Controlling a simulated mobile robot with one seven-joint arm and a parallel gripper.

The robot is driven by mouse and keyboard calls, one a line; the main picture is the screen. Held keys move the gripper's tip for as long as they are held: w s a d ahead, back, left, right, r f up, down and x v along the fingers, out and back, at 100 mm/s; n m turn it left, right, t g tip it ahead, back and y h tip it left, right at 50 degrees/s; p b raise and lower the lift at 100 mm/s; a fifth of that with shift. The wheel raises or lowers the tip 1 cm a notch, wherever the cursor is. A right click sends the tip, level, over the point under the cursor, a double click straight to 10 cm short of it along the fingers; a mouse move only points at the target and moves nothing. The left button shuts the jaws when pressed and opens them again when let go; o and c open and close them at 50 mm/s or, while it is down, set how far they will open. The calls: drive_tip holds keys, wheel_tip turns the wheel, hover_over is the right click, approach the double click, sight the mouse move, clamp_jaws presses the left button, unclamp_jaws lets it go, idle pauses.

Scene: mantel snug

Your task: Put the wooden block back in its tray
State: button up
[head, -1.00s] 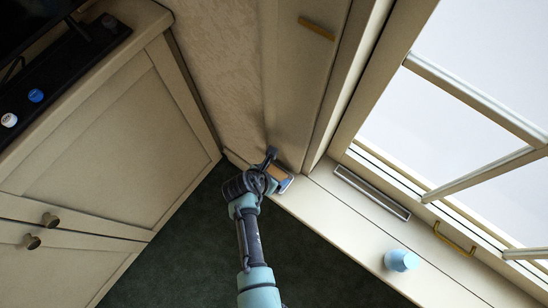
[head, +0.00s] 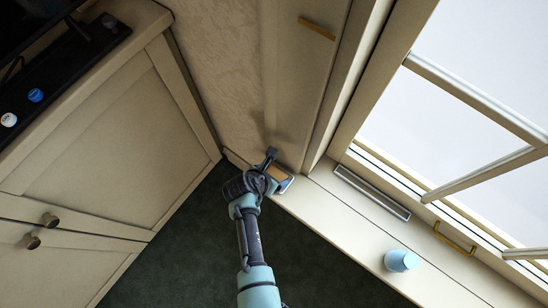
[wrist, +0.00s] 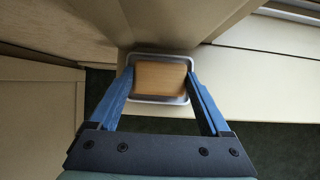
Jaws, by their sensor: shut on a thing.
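The wooden block (wrist: 160,77) is tan and flat-topped, between my gripper's two blue fingers in the wrist view. My gripper (wrist: 161,72) is shut on it. The block also shows in the head view (head: 277,173), partly hidden by my gripper (head: 279,170). The tray (wrist: 160,101) has a thin silver rim that shows around the block from above, at the inner end of the pale ledge. I cannot tell whether the block rests on the tray floor or is held just above it.
A light blue cup-like object (head: 401,260) stands on the window ledge (head: 345,228). A metal vent (head: 372,192) and a brass handle (head: 455,239) lie along the window side. A cream cabinet (head: 120,150) stands left. The ledge between tray and blue object is clear.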

drive_tip(key=o, duration=1)
drive_tip(key=p+v, duration=0.5)
drive_tip(key=v, duration=0.8)
